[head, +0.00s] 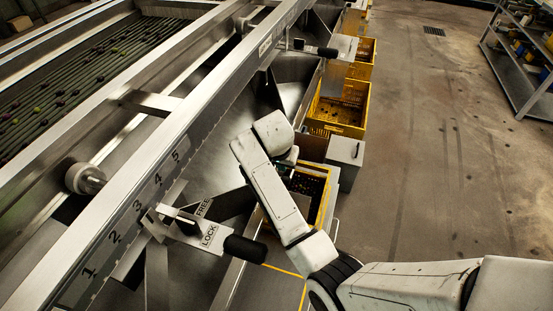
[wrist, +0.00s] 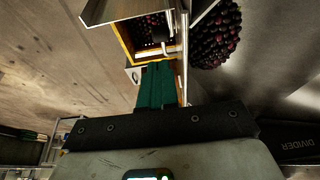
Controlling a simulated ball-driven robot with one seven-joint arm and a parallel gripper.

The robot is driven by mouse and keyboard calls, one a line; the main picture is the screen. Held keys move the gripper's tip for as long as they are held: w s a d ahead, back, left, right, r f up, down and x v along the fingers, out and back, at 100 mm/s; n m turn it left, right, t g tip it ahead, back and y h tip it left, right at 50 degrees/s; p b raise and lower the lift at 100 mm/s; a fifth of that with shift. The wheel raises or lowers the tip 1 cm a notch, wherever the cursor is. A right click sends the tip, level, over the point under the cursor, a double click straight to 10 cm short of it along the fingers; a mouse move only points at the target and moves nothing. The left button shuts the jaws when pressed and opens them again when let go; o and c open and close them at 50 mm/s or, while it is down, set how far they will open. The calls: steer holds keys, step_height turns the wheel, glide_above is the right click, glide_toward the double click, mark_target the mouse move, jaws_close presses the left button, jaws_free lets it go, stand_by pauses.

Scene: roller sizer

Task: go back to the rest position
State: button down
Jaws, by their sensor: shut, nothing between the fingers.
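My gripper (wrist: 157,68) shows in the wrist view with its green fingers shut together and nothing between them. It points toward a yellow crate (wrist: 124,44) holding dark red fruit; I cannot tell the distance between them. In the head view my white arm reaches up from the lower right, and its wrist end hangs over the space beside the sizer (head: 215,75). The fingers are mostly hidden behind the arm there. A yellow crate (head: 325,191) is partly covered by my arm just below the wrist.
A lever with a black grip (head: 244,249) and a FREE/LOCK plate (head: 209,236) sits left of my arm. More yellow crates (head: 338,128) line the sizer. A grey box (head: 345,158) stands close to my wrist. The floor at right is clear up to a shelf (head: 520,75).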

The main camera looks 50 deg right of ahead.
stand_by(0.3)
steer(key=s+a+f+n+y, duration=0.1)
steer(key=s+a+n, duration=0.5)
steer(key=s, duration=0.7)
steer(key=s+a+f+n+y, duration=0.2)
steer(key=s+a+n, duration=0.5)
steer(key=s, duration=0.6)
steer(key=a, duration=0.2)
steer(key=shift+a+y+p, duration=0.3)
steer(key=shift+a+p, duration=0.05)
